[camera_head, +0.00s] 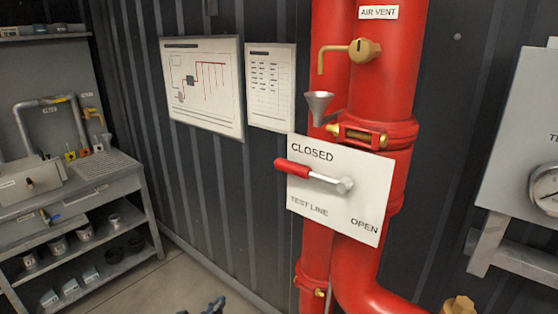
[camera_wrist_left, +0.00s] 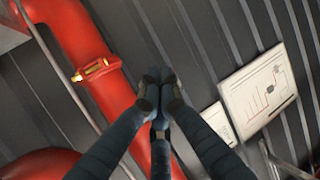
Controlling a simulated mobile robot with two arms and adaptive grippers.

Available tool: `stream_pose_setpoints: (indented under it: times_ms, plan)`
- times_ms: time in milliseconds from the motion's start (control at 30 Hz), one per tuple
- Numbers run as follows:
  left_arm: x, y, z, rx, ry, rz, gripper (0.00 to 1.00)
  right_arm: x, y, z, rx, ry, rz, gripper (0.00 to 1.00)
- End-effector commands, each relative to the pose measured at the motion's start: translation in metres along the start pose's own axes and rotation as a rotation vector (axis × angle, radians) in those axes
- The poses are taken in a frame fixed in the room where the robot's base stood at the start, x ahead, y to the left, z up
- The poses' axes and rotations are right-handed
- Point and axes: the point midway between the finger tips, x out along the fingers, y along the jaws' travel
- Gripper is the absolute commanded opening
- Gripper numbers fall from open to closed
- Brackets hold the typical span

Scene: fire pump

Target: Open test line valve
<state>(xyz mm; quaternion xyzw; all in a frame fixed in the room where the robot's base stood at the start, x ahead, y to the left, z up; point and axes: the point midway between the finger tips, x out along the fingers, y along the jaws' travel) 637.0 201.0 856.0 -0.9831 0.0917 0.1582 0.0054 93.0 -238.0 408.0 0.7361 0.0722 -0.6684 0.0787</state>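The test line valve lever has a red grip (camera_head: 293,168) and a silver arm reaching right to a pivot (camera_head: 345,185). It lies across a white plate (camera_head: 365,215) on the red pipes, with the grip pointing left, just below the word CLOSED. OPEN is printed at the plate's lower right. Only dark tips of my left gripper (camera_head: 213,304) show at the bottom edge of the head view, below and left of the lever. In the left wrist view the dark fingers (camera_wrist_left: 158,84) have their tips together, with nothing visible between them. The lever is not recognisable there. My right gripper is out of view.
Red pipes (camera_head: 362,75) carry a brass air vent valve (camera_head: 363,49) and a small funnel (camera_head: 319,103). A grey box with a gauge (camera_head: 520,150) is at right. Wall charts (camera_head: 203,85) hang left of the pipes. A metal shelf (camera_head: 140,190) stands at left; floor between is clear.

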Motion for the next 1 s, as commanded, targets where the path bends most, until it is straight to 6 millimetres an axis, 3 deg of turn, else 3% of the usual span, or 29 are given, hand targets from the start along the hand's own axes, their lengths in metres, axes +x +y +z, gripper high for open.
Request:
stream_pose_setpoints:
  times_ms: [33,100,167,300,400,500,600,700,800,1000]
  plan:
    - [-0.002,0.008,-0.048,0.001,0.078,0.024,0.0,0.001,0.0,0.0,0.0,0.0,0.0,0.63]
    - [-0.011,0.022,-0.108,-0.003,0.177,0.061,0.0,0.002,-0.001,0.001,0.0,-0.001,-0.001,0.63]
    - [-0.024,0.036,-0.159,-0.008,0.262,0.098,0.0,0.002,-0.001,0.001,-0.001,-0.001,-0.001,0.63]
    - [-0.073,0.073,-0.267,-0.014,0.452,0.198,0.0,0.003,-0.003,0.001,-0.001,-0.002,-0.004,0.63]
    - [-0.118,0.102,-0.326,-0.017,0.568,0.276,0.0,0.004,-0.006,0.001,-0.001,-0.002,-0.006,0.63]
    - [-0.162,0.126,-0.369,-0.018,0.66,0.348,0.0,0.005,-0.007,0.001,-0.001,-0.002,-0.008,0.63]
    - [-0.197,0.143,-0.395,-0.018,0.723,0.405,0.0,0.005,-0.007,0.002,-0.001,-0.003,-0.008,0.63]
    - [-0.219,0.154,-0.409,-0.017,0.761,0.441,0.0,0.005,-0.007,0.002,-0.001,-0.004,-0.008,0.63]
    - [-0.229,0.159,-0.414,-0.017,0.776,0.457,0.0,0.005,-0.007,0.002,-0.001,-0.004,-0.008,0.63]
    - [-0.231,0.159,-0.415,-0.018,0.779,0.459,0.0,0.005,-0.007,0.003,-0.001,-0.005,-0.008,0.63]
